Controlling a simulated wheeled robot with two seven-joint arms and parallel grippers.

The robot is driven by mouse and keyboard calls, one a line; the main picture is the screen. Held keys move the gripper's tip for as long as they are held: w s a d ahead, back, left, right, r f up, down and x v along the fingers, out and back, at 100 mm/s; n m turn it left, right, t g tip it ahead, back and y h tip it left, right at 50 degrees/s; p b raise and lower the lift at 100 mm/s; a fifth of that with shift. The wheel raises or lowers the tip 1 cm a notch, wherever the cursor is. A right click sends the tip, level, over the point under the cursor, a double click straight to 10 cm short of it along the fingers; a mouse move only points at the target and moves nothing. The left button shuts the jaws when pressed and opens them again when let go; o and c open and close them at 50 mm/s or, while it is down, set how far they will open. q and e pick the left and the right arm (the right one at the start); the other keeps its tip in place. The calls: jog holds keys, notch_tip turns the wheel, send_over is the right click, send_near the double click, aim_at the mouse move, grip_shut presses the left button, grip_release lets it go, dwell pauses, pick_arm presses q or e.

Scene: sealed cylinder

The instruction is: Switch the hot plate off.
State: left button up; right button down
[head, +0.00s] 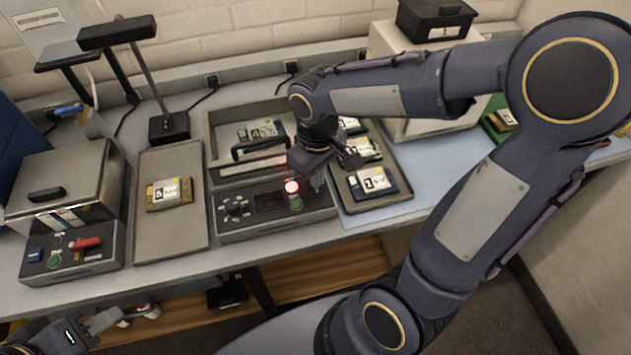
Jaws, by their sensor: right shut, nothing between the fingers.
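I cannot pick out a plain hot plate by its look. A grey device (275,222) in the middle of the bench has a round dial pad (235,207), a dark display, a glowing red light (292,186) and a green button (296,203) on its front panel. My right gripper (317,180) is shut and empty, pointing down just right of the red light; whether it touches the panel is unclear. My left gripper (98,325) is low at the bottom left, in front of the bench, partly cut off; its jaws are unclear.
A box-shaped device (72,190) with a red lever (86,243) and green button stands at left. A tray (152,245) holds a cartridge marked 5 (169,193). Another tray (385,213) at right holds several cartridges. A lamp-like stand (168,127) rises behind.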

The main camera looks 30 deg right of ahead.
aim_at(317, 191)
notch_tip(317, 191, up, 5)
jog(key=p, duration=0.3)
jog(key=shift+f, duration=0.2)
dwell(0.3)
jog(key=s+a+r+m+t+y, duration=0.1)
jog(key=s+r+m+t+y, duration=0.2)
jog(key=s, duration=0.8)
jog(key=r+m+t, duration=0.2)
jog(key=shift+s+t+y, duration=0.3)
jog(key=shift+s+y, duration=0.1)
